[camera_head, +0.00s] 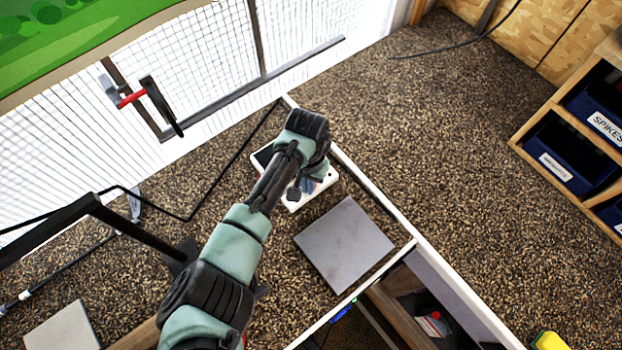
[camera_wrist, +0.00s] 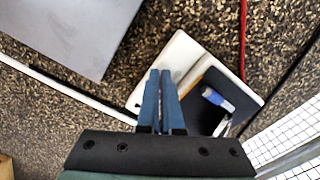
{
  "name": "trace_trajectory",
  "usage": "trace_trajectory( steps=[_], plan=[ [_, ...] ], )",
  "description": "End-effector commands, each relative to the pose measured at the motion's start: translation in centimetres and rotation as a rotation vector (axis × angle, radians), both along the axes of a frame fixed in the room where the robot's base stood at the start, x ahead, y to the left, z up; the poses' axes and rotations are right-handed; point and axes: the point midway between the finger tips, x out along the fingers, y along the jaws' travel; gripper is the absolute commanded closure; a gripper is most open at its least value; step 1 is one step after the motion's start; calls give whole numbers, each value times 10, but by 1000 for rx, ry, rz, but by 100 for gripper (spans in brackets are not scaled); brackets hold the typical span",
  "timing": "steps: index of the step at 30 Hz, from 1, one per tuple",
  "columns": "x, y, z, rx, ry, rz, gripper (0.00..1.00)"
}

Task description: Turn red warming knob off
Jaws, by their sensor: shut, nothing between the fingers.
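A white-rimmed device (camera_head: 326,182) with a dark top sits on the speckled surface, partly hidden beneath my wrist in the head view. In the wrist view the same white device (camera_wrist: 178,52) has a black panel (camera_wrist: 205,112) with a small blue and white piece (camera_wrist: 217,100) on it. I cannot make out a red knob; it may be hidden. My gripper (camera_head: 293,193) is over the device, pointing down. In the wrist view its two blue fingers (camera_wrist: 160,75) are together and empty, over the device's near side. Whether they touch it, I cannot tell.
A grey square plate (camera_head: 343,243) lies beside the device. A red cord (camera_wrist: 243,40) runs past it in the wrist view. A red-handled clamp (camera_head: 131,98) is at the mesh wall. Blue bins (camera_head: 570,155) stand at right. Open floor-like surface (camera_head: 430,120) lies between.

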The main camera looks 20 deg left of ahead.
Motion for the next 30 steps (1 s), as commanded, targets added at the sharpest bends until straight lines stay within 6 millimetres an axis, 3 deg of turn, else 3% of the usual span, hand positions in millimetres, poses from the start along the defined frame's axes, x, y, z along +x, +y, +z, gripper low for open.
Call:
trace_trajectory(
  steps=[11,24,30],
  plan=[
    [-5,0,5,-1,-8,0,100],
    [-7,0,56,-1,-3,0,100],
    [-7,0,61,-1,-1,0,100]
  ],
)
